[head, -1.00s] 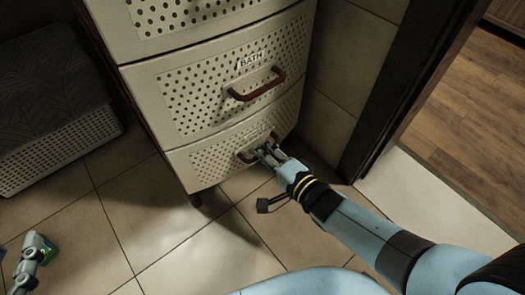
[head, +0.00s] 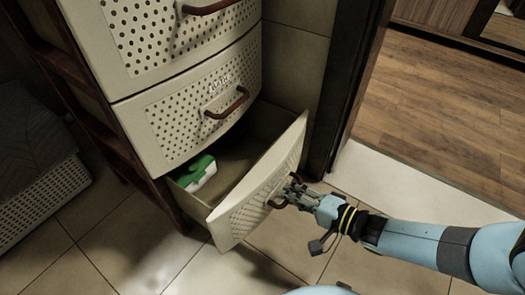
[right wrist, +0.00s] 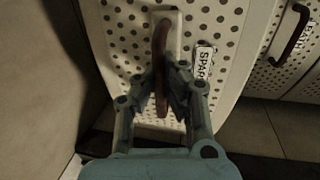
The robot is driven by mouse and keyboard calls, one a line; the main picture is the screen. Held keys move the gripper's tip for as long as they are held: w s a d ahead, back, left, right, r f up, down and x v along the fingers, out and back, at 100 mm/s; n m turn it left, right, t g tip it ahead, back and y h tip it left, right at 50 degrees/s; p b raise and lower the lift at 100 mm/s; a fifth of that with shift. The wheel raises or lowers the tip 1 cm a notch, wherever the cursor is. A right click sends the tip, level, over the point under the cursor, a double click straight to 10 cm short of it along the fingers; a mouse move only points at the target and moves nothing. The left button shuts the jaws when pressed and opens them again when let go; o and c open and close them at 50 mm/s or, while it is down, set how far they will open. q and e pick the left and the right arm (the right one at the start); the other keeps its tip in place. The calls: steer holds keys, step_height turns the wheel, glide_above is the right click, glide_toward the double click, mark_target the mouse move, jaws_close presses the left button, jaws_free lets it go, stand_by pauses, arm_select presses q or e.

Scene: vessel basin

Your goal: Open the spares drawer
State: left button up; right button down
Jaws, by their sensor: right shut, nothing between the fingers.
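The spares drawer (head: 238,218) is the lowest drawer of a cream perforated unit. In the head view it stands pulled out, with its inside showing and its front angled to the right. Its brown-red handle (head: 275,204) is at my right gripper (head: 292,190). In the right wrist view the handle (right wrist: 160,42) runs down to the fingertips (right wrist: 164,78), and the label (right wrist: 203,62) reads "SPA", the rest hidden. The right gripper is shut, its fingertips close at the handle. A green and white item (head: 197,172) lies inside the drawer. My left gripper is out of view.
The bath drawer (head: 190,125) above is closed, with its own handle (head: 227,103). A dark door frame (head: 345,90) stands right of the unit. A white perforated basket (head: 40,205) is at the left. Tiled floor (head: 110,240) in front is clear.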

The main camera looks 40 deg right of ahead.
steer(key=f+v, duration=0.1)
steer(key=v, duration=0.7)
steer(key=shift+f, duration=0.35)
steer(key=shift+s, duration=0.15)
steer(key=c, duration=1.4)
jaws_free()
steer(key=v, duration=1.2)
